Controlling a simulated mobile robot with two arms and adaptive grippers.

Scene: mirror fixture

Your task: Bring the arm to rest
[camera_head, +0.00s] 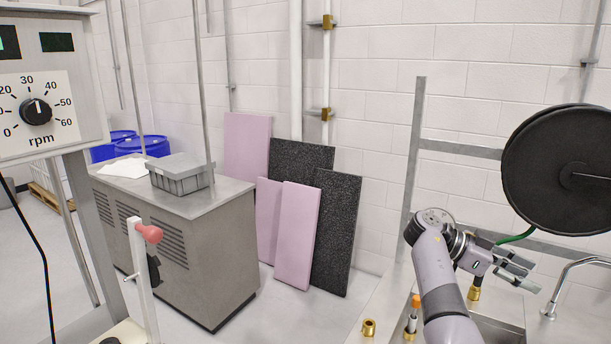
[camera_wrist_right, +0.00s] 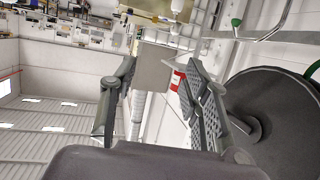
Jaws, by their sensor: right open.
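My right arm (camera_head: 445,285) rises from the bottom right in the head view, and its wrist bends to the right. My right gripper (camera_head: 524,272) is open over the sink area, with its fingers pointing right. It appears to hold nothing. In the right wrist view the fingers of the gripper (camera_wrist_right: 168,95) stand apart, with a distant room behind them. My left gripper is not in view.
A black reel (camera_head: 560,168) hangs above and right of the gripper. A sink (camera_head: 497,330) with a faucet (camera_head: 570,282), brass fittings (camera_head: 369,328) and an orange-topped item (camera_head: 413,315) are close by. A grey cabinet (camera_head: 190,250) and leaning panels (camera_head: 297,235) stand left. Floor between is clear.

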